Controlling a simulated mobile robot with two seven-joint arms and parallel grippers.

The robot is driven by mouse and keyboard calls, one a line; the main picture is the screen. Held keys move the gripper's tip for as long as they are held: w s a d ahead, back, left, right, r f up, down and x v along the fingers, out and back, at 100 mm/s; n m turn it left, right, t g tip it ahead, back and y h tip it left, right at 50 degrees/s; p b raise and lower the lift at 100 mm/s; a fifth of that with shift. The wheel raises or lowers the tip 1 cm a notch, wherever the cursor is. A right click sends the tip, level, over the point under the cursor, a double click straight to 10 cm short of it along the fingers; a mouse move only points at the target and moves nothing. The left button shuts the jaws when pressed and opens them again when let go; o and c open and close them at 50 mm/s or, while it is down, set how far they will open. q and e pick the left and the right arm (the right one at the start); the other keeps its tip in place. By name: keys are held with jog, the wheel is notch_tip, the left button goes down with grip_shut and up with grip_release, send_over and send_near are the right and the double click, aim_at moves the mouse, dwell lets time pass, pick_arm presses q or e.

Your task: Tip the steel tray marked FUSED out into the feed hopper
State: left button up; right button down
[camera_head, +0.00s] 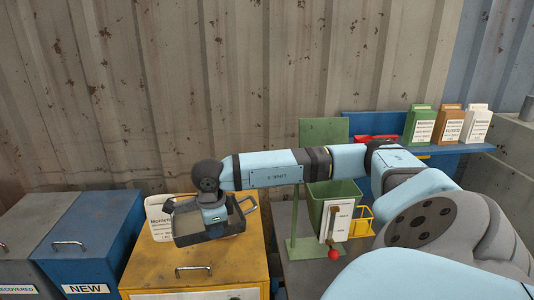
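A dark steel tray (236,223) with a raised wire handle at its right end is over the top of the yellow cabinet. I cannot tell whether it rests there or is slightly lifted. No FUSED marking is readable on it. My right gripper (213,216) points down at the tray, its wrist covering part of the tray's far side and interior. Its fingers are too small and hidden to show whether they grip. The green feed hopper (322,207) stands to the right of the tray, with a white plate and a red-knobbed lever on its front. My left gripper is not in view.
The yellow cabinet (235,262) stands beside a blue cabinet (88,240) labelled NEW and a grey one (25,240). A white labelled packet (158,220) is behind the tray. Several labelled packets stand on the blue shelf (460,149). My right arm spans above the hopper.

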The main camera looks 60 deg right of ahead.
jog(key=d+r+m, duration=0.2)
jog(key=d+m, duration=0.1)
jog(key=m, duration=0.1)
jog(key=s+d+r+m, duration=0.1)
jog(key=d+r+m, duration=0.1)
jog(key=m, duration=0.2)
jog(key=d+r+m+p, duration=0.1)
jog(key=d+m, duration=0.2)
jog(key=shift+s+d+r+m, duration=0.3)
jog(key=shift+d+r+m, duration=0.05)
jog(key=shift+r+m, duration=0.05)
jog(key=s+d+r+m+g+p, duration=0.1)
jog(key=s+d+r+m, duration=0.2)
jog(key=d+r+m, duration=0.5)
jog(key=shift+s+d+r+m+g, duration=0.15)
jog(key=shift+d+r+m+g, duration=0.15)
jog(key=shift+m, duration=3.3)
